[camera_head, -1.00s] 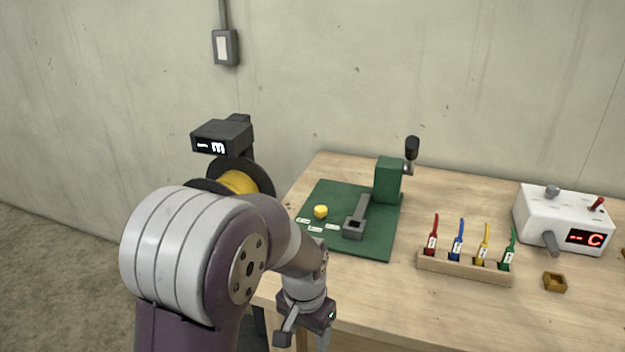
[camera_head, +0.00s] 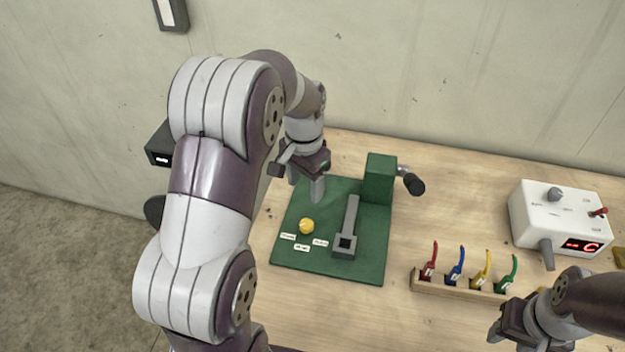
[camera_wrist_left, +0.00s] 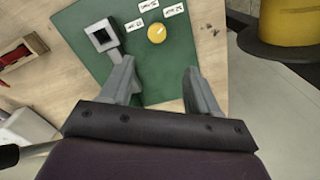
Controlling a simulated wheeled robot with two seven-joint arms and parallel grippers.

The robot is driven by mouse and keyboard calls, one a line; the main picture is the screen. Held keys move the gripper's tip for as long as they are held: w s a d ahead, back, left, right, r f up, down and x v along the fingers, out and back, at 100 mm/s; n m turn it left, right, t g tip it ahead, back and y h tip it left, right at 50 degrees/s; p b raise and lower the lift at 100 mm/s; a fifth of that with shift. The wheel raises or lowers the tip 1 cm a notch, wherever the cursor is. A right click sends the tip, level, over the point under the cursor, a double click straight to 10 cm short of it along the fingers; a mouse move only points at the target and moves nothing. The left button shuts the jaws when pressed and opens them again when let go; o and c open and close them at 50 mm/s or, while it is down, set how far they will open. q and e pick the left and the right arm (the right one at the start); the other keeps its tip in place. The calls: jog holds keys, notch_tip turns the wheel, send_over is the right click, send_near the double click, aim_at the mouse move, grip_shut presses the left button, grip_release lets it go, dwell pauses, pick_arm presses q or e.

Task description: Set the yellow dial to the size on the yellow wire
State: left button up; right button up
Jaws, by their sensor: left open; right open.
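The yellow dial (camera_head: 306,226) is a small round knob on the green base plate (camera_head: 370,262), with several small white labels around its front. It also shows in the left wrist view (camera_wrist_left: 157,33), beyond and between the fingertips. My left gripper (camera_head: 302,182) is open and empty, above the plate behind the dial and apart from it. The yellow wire (camera_head: 482,270) stands in a wooden rack (camera_head: 455,291) between a blue and a green wire. A small tag is on it, too small to read. My right gripper (camera_head: 500,328) is at the lower right, empty, near the rack's right end.
A grey slotted arm (camera_head: 350,222) and a green block (camera_head: 380,178) with a black-handled crank (camera_head: 413,184) stand on the plate. A white box (camera_head: 562,218) with a red display is at the right. A dark display box (camera_head: 158,146) is behind my left arm.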

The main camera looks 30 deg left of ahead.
pick_arm(q)
send_over(306, 223)
jog(key=f, duration=0.4)
jog(key=f+p, duration=0.1)
jog(key=f, duration=0.1)
jog(key=shift+s+d, duration=0.25)
jog(key=shift+s, duration=0.15)
jog(key=f, duration=0.3)
jog(key=w+f, duration=0.1)
jog(key=f, duration=0.1)
jog(key=shift+a+f, duration=0.15)
jog(key=shift+a, duration=0.15)
jog(key=shift+f+p, duration=0.3)
jog(key=shift+s+d, duration=0.15)
jog(key=shift+s, duration=0.1)
jog(key=shift+w, duration=0.15)
jog(key=c, duration=1)
pick_arm(e)
jog(key=shift+s+d+r, duration=0.15)
jog(key=shift+s+r, duration=0.1)
jog(key=shift+r, duration=0.25)
jog(key=shift+s+d+r, duration=0.1)
jog(key=shift+s+r, duration=0.1)
jog(key=shift+r, duration=0.3)
